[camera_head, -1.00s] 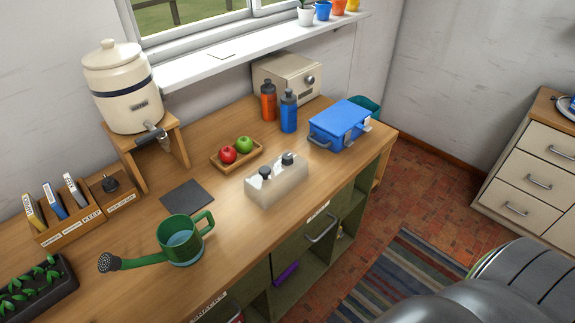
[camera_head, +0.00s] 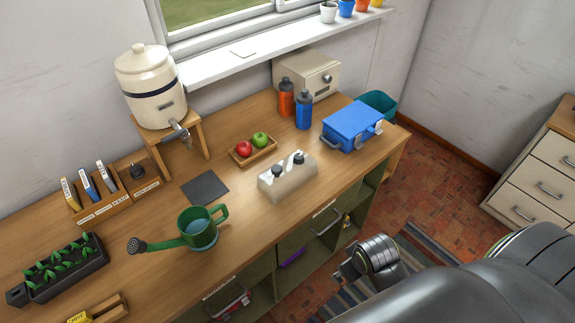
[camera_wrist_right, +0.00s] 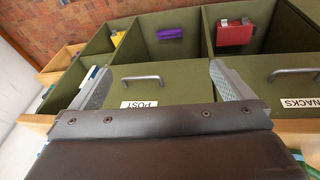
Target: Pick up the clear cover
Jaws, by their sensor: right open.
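A pale see-through cover (camera_head: 287,181) with two black knobs on top sits on the wooden bench, near its front edge, in the head view. What lies beneath it is hard to make out. My right gripper (camera_wrist_right: 160,88) is open and empty in the right wrist view, its two fingers wide apart in front of the green bench front. In the head view my right arm comes in from the lower right, with its gripper low beside the bench, apart from the cover. My left gripper is not in view.
A green watering can (camera_head: 199,231) stands left of the cover. A tray with apples (camera_head: 252,152) and a dark mat (camera_head: 205,188) lie behind it. Two bottles (camera_head: 303,110) and a blue box (camera_head: 353,126) stand to the right. The bench front has open compartments and a POST panel (camera_wrist_right: 145,85).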

